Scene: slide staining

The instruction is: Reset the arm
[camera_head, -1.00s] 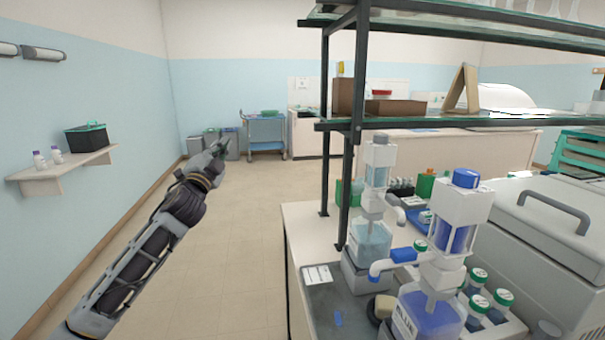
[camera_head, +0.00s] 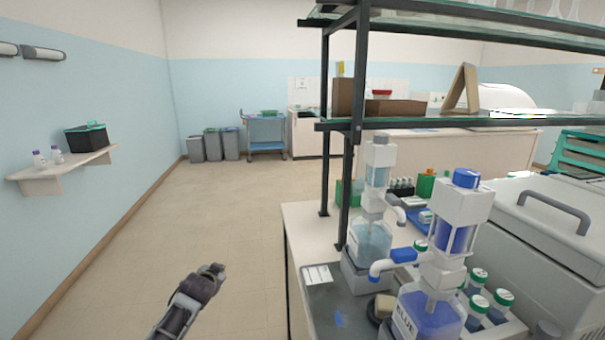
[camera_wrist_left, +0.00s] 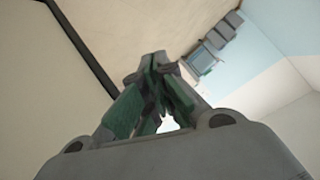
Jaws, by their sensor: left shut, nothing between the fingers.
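In the head view my left arm comes up from the bottom edge, over the open floor left of the bench. My right gripper is in neither view.
The bench (camera_head: 312,222) on the right carries a blue-liquid dispenser (camera_head: 432,312), a pale-liquid dispenser (camera_head: 370,240) and capped bottles. A black-framed shelf (camera_head: 355,130) rises over it. A wall shelf (camera_head: 65,170) is at left. The floor (camera_head: 190,225) between is clear.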

